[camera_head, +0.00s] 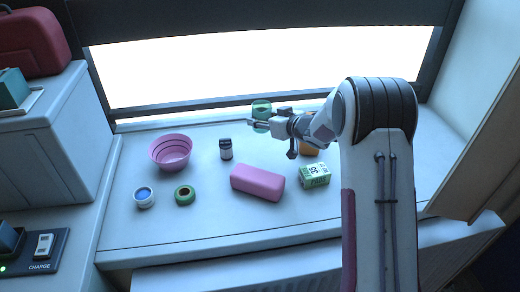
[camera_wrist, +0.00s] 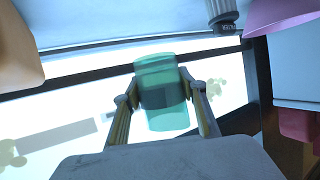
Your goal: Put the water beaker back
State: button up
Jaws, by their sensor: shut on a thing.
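The water beaker (camera_head: 261,109) is a translucent green cup near the back edge of the white counter, in front of the bright window. My gripper (camera_head: 256,124) reaches it from the right and is shut on it. In the wrist view the beaker (camera_wrist: 162,117) stands between the two fingers of my gripper (camera_wrist: 160,94), with a darker band around its middle. Whether its base touches the counter cannot be told.
On the counter (camera_head: 200,229) are a pink bowl (camera_head: 171,152), a dark small bottle (camera_head: 226,149), a pink case (camera_head: 257,182), a green-white box (camera_head: 314,175), a green tape roll (camera_head: 184,195) and a blue-topped tub (camera_head: 144,197). An orange object (camera_head: 308,148) is partly behind my arm. The front counter is clear.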

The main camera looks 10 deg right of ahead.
jog(key=shift+w+a+r+y, duration=0.2)
jog(key=shift+w+r+y, duration=0.1)
jog(key=shift+r, duration=0.15)
jog(key=shift+a, duration=0.1)
jog(key=shift+f, duration=0.15)
jog(key=shift+f, duration=2.45)
jog(key=shift+f, duration=2.25)
jog(key=shift+f, duration=0.2)
jog(key=o, duration=1.2)
